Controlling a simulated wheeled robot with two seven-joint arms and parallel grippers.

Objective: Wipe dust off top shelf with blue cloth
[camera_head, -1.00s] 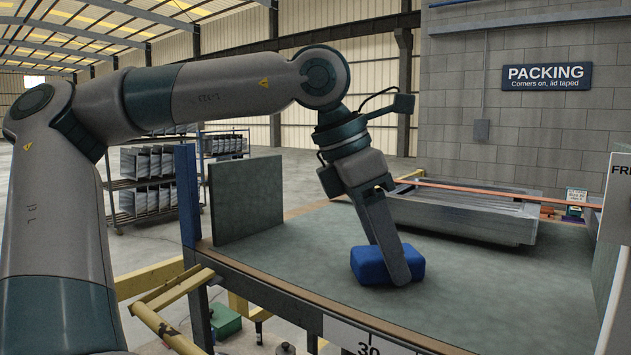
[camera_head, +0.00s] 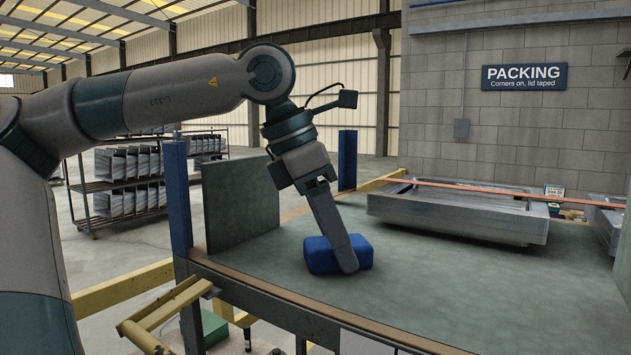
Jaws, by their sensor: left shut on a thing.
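The blue cloth (camera_head: 318,255) is a folded, block-like pad resting on the grey-green top shelf (camera_head: 440,290). My left gripper (camera_head: 345,262) reaches down from the upper left and is shut on the cloth, its near finger in front of the pad's right part. The far finger is hidden. The cloth appears to touch the shelf surface, near its left part. I cannot make out any dust on the shelf. My right gripper is not in view.
An upright grey panel (camera_head: 240,200) stands at the shelf's left end beside a blue post (camera_head: 178,195). Stacked grey metal trays (camera_head: 455,212) lie at the back right. A brown edge strip (camera_head: 270,287) runs along the front.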

